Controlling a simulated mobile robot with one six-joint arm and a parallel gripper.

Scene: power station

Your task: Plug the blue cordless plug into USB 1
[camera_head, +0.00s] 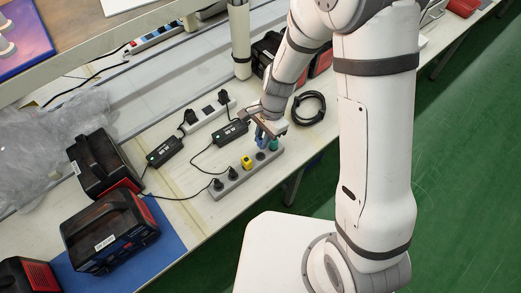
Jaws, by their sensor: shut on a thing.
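My gripper (266,131) is at the right half of a grey power strip (226,187) on the white workbench. It is shut on a small blue plug (260,139), held at or just above the strip. I cannot tell whether the plug touches the strip. A yellow plug (246,163) and black plugs (232,173) sit in the strip to the left. A round dark socket (261,155) shows just below the blue plug. A teal plug (274,144) is beside my gripper. No USB 1 label is readable.
Black power adapters (164,152) with cables lie behind the strip, near a second white strip (210,115). A coiled black cable (309,108) lies to the right. Black-and-red battery units (112,232) stand at the left. The bench's front edge is close to the strip.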

